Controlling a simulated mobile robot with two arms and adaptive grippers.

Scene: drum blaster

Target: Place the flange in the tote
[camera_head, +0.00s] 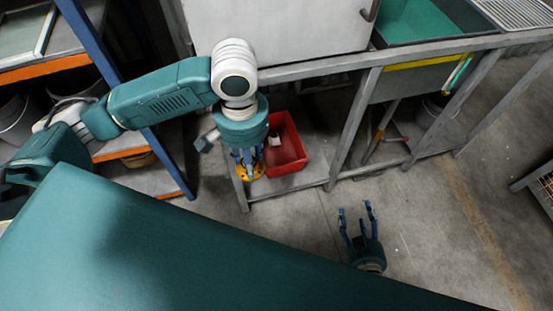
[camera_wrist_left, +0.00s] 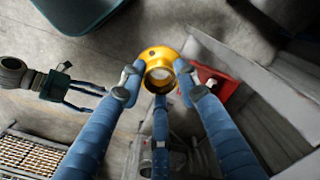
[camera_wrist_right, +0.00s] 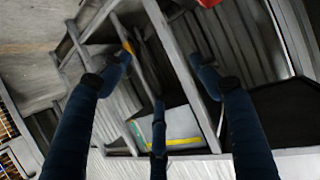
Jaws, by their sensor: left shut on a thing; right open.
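The yellow flange (camera_wrist_left: 160,68) is held between the blue fingers of my left gripper (camera_wrist_left: 160,84) in the left wrist view. In the head view the flange (camera_head: 252,172) shows under my left gripper (camera_head: 247,160), just left of the red tote (camera_head: 285,150). The tote stands on the low shelf of the metal frame; it also shows in the left wrist view (camera_wrist_left: 214,86), right of the flange. The flange is beside the tote, not over it. My right gripper (camera_head: 356,217) is open and empty above the floor, with its fingers apart in the right wrist view (camera_wrist_right: 160,72).
A metal frame bench (camera_head: 345,135) with a sink (camera_head: 410,18) stands behind and right of the tote. A blue and orange rack (camera_head: 110,70) is at the left. Open concrete floor (camera_head: 430,215) lies to the right.

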